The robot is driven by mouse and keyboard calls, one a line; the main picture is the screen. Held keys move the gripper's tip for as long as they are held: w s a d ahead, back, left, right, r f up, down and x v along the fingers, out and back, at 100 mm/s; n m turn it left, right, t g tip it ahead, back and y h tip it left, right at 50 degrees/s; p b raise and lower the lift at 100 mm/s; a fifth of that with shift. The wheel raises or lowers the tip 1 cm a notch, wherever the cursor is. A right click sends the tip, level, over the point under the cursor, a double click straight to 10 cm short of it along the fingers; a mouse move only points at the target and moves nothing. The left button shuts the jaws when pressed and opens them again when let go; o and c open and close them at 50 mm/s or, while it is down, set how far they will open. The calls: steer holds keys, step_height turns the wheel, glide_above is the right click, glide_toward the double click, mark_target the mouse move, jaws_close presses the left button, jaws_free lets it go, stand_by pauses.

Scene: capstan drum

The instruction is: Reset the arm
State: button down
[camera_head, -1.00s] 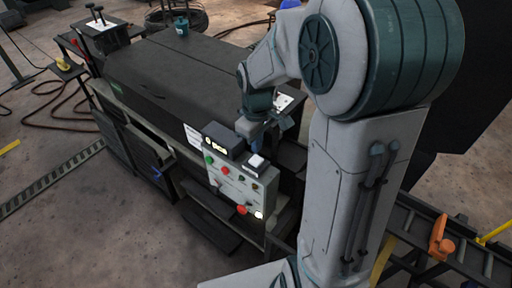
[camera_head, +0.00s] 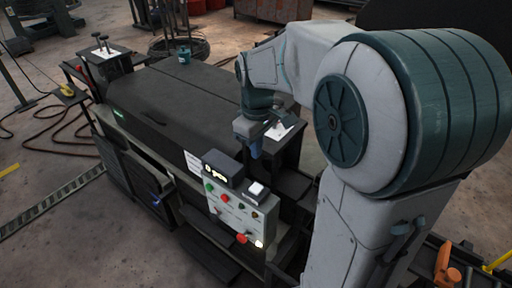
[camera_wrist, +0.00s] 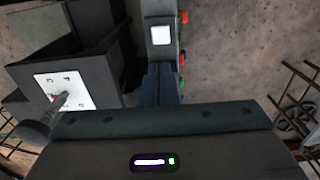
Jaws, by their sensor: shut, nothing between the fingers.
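My gripper (camera_head: 256,148) hangs pointing down from my arm, above the right end of the dark machine (camera_head: 150,105) in the head view. Its blue fingers also show in the wrist view (camera_wrist: 161,86), close together with nothing between them. The control panel (camera_head: 232,212), with red and green buttons, a small display box and a white square button (camera_head: 257,190), stands below and in front of my gripper. The gripper is apart from the panel. In the wrist view the white square button (camera_wrist: 161,35) lies beyond the fingertips.
A white plate with a lever (camera_wrist: 63,92) is left of the fingers in the wrist view. An open drawer (camera_head: 148,172) juts from the machine's front. An orange part (camera_head: 443,262) sits on a rack at lower right. Open floor lies at front left.

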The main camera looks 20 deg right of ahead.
stand_by(0.3)
steer(key=s+f+m+t, duration=0.1)
steer(key=s+m, duration=0.6)
steer(key=s, duration=0.7)
steer(key=shift+s+a+t, duration=0.15)
steer(key=shift+s+t, duration=0.1)
steer(key=shift+t, duration=0.65)
steer(key=shift+a, duration=0.1)
